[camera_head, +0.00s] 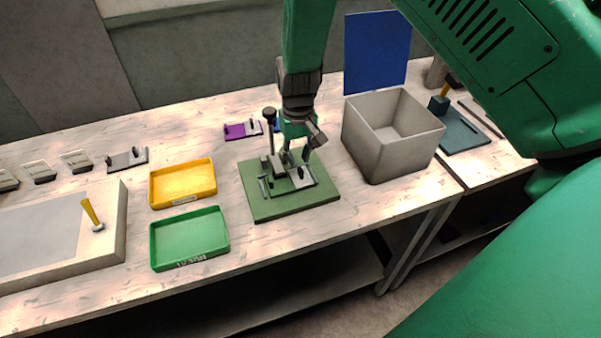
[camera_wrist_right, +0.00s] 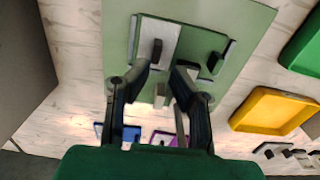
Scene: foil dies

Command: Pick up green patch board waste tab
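A green board (camera_head: 259,207) lies on the table and carries a metal fixture with a pale plate (camera_head: 302,178); the board also shows in the wrist view (camera_wrist_right: 237,22). In the wrist view a small dark upright tab (camera_wrist_right: 157,50) stands on the pale plate (camera_wrist_right: 166,28). I cannot tell for sure which piece is the waste tab. My right gripper (camera_head: 294,157) is low over the fixture, pointing down. In the wrist view its fingertips (camera_wrist_right: 161,66) are apart, close to the dark tab, with nothing clearly held. My left gripper is out of view.
A yellow tray (camera_head: 183,184) and a green tray (camera_head: 189,239) lie left of the board. A grey open bin (camera_head: 364,143) stands close on the right. A black-knobbed post (camera_head: 270,130) rises beside my gripper. A purple plate (camera_head: 235,131) lies behind.

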